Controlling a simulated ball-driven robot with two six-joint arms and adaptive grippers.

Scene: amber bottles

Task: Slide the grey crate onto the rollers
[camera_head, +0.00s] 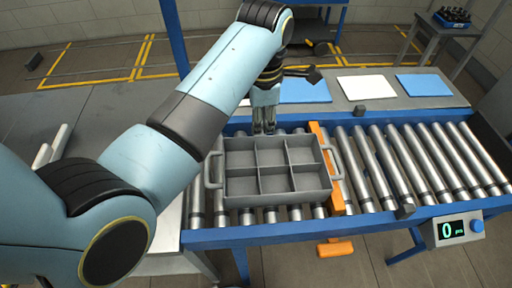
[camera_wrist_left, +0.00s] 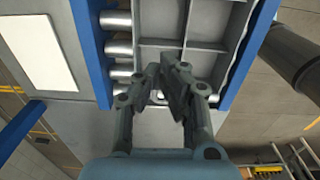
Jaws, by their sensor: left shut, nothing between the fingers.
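The grey crate (camera_head: 276,196), divided into several empty compartments, lies flat on the silver rollers (camera_head: 385,165) near their left end. An orange bar (camera_head: 325,165) crosses the rollers at the crate's right side, and the crate's right handle reaches over it. My left gripper (camera_head: 264,130) points down, shut and empty, and appears at the crate's far wall in the head view. In the left wrist view its fingertips (camera_wrist_left: 166,72) overlap the crate (camera_wrist_left: 190,30) near a handle; I cannot tell whether they touch. My right gripper is not in view.
Blue rails (camera_head: 300,236) edge the rollers. Blue mats (camera_head: 305,90) and a white mat (camera_head: 366,87) lie behind. A counter (camera_head: 455,230) reading 0 stands at front right. Dark bottles (camera_head: 452,16) stand on a back-right table. Rollers right of the orange bar are clear.

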